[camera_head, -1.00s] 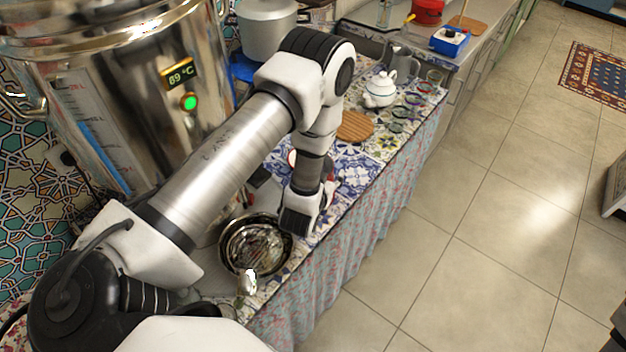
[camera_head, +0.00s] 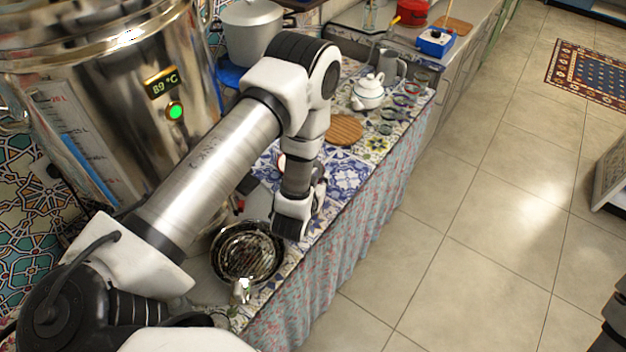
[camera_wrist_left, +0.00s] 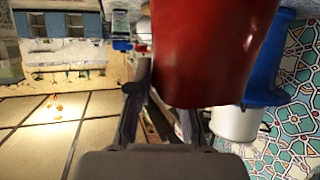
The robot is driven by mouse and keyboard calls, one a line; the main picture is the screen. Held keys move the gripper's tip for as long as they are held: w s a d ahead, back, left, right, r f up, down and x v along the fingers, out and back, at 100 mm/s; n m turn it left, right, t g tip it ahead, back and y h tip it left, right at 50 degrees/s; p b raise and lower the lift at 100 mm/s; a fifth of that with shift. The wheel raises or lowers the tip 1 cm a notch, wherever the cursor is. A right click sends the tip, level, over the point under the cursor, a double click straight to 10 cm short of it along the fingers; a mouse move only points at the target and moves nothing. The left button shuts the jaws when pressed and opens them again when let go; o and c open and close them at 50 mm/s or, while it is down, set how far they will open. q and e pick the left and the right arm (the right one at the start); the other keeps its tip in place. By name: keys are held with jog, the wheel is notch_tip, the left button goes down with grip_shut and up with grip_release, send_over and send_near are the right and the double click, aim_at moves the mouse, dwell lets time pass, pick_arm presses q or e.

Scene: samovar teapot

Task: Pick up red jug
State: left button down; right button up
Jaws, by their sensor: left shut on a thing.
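The red jug (camera_wrist_left: 205,50) fills the upper middle of the left wrist view, very close to the camera and cut off by the top edge. My left gripper (camera_wrist_left: 160,108) is shut, with its dark fingers right against the jug's near side. The exact place of the grip is hidden by the jug. In the head view my left arm comes down over the patterned counter (camera_head: 349,168), and its wrist hides most of the jug and fingers.
The big steel samovar (camera_head: 150,150) stands at the left, close behind my arm. A steel bowl (camera_head: 247,252) sits near the wrist.

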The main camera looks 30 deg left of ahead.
pick_arm(q)
jog(key=shift+r, duration=0.1)
jog(key=shift+w+a+r, duration=0.1)
jog(key=shift+r, duration=0.4)
notch_tip(320, 180, up, 9)
jog(key=b, duration=0.1)
jog(key=shift+f+b, duration=0.15)
jog(key=shift+b, duration=0.25)
dwell(1.2)
